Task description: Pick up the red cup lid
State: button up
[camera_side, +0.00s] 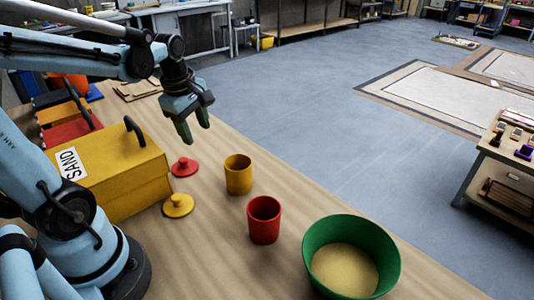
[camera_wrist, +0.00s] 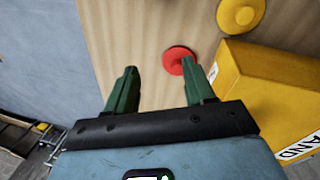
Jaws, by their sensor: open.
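The red cup lid (camera_side: 184,167) is a small disc with a knob and lies flat on the wooden table beside the yellow box. In the wrist view the red lid (camera_wrist: 178,60) shows beyond the fingers, close to the right fingertip and partly covered by it. My gripper (camera_side: 196,130) is open and empty, held above the table near the lid. In the wrist view its two green fingers (camera_wrist: 160,75) are spread apart.
A yellow lid (camera_side: 178,205) lies near the red one. The yellow box (camera_side: 115,170) marked SAND stands left of the lids. A yellow cup (camera_side: 238,174), a red cup (camera_side: 264,220) and a green bowl (camera_side: 320,232) stand to the right on the table.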

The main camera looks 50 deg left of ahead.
aim_at(183, 159)
jog(key=s+a+f+n+g+h, duration=0.1)
jog(key=s+a+f+n+g, duration=0.1)
jog(key=a+n, duration=0.65)
jog(key=shift+n, duration=0.75)
jog(key=shift+d+f, duration=0.3)
jog(key=shift+f, duration=1.35)
jog(key=shift+d+f, duration=0.35)
jog(key=shift+f, duration=1.25)
jog(key=shift+d+f, duration=0.3)
jog(key=shift+f, duration=1.35)
grip_shut()
jog(key=shift+r, duration=0.15)
